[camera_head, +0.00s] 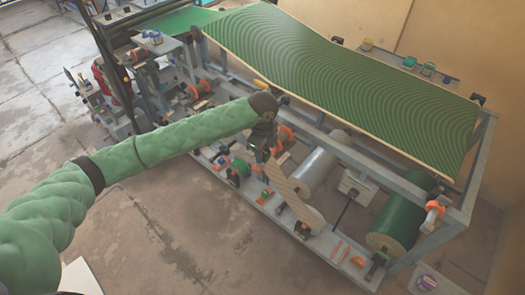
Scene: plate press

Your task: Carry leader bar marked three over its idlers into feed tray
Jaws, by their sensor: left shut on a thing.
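My left arm reaches in from the left over the press, and its left gripper (262,152) points down beside the frame. It is shut on the leader bar, which is mostly hidden by the fingers; its mark cannot be read. A tan striped web (287,187) runs from just below the gripper down to the right, to a roll low on the frame. Small orange idler-like parts (285,134) stand beside the gripper. I cannot tell for certain which part is the feed tray. My right gripper is not in view.
A green patterned sheet (340,70) lies across the top of the frame. A grey roll (318,168) and a green roll (397,222) sit below it. Loose tools and small parts lie on the front ledge (325,245). The concrete floor (160,235) in front is mostly open.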

